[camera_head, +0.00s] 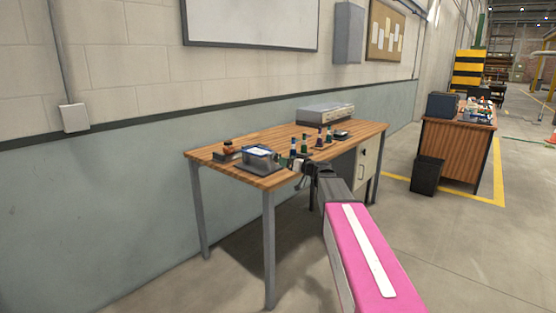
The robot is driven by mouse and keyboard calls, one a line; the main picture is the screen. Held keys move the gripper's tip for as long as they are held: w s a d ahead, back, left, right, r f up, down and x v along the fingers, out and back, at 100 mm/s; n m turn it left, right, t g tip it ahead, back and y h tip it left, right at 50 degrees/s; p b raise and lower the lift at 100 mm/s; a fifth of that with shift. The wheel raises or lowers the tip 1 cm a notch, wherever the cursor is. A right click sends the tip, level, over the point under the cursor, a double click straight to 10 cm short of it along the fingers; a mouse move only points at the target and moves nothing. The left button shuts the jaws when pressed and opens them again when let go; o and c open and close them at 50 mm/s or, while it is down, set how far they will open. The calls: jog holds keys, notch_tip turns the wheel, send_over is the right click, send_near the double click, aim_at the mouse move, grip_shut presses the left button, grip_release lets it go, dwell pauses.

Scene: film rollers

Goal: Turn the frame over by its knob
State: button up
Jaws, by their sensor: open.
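The frame (259,152) is a small blue-edged panel with a pale face, set in a grey stand (256,167) near the front left of the wooden table. A small dark part, which may be its knob (283,162), shows on the stand's right side. My gripper (297,166) is open, just right of the stand at the table's front edge. It is too small to tell whether the fingers touch the knob or stand around it. My pink and grey arm reaches in from the lower right.
Several small bottles (319,139) stand behind and right of my gripper. A grey box-like device (325,113) sits at the table's back. A small dark item (228,155) lies left of the stand. The front-left corner of the table (262,183) is bare.

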jog(key=x, duration=0.6)
jog(key=shift+a, duration=0.1)
jog(key=c, duration=0.9)
